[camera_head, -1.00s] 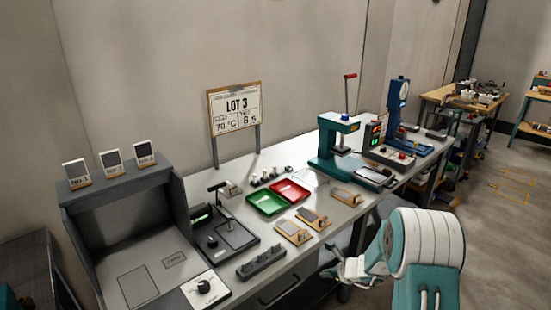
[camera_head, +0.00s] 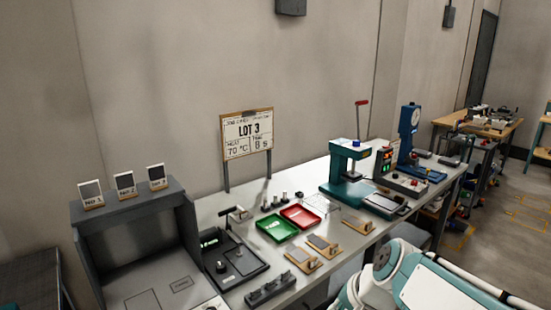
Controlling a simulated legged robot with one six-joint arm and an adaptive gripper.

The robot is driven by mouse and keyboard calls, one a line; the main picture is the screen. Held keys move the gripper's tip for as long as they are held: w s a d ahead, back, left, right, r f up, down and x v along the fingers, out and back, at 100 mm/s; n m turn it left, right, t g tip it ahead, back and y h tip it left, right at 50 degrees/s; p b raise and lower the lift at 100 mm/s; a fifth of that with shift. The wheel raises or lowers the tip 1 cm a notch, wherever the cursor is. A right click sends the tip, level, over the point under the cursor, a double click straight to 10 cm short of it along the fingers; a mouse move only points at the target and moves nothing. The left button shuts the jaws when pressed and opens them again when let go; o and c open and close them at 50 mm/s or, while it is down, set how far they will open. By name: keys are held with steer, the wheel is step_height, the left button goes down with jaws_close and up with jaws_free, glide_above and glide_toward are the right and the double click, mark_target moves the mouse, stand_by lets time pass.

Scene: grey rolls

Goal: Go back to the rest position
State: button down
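My arm shows at the lower right in the head view, as white and teal links folded in front of the workbench (camera_head: 205,208). My gripper is not visible, so its fingers and anything in them cannot be seen. The task names no other object. On the bench, a green tray (camera_head: 277,229) and a red tray (camera_head: 300,217) lie side by side. Two wooden boards with grey plates, a near one (camera_head: 303,259) and a farther one (camera_head: 322,245), lie in front of them.
A grey booth (camera_head: 130,213) stands at the left, beside a black device (camera_head: 232,262). A teal press (camera_head: 348,178) and a blue-columned machine (camera_head: 408,135) stand farther right. A LOT 3 sign (camera_head: 248,135) rises behind the bench. Open floor (camera_head: 508,225) shows at the right.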

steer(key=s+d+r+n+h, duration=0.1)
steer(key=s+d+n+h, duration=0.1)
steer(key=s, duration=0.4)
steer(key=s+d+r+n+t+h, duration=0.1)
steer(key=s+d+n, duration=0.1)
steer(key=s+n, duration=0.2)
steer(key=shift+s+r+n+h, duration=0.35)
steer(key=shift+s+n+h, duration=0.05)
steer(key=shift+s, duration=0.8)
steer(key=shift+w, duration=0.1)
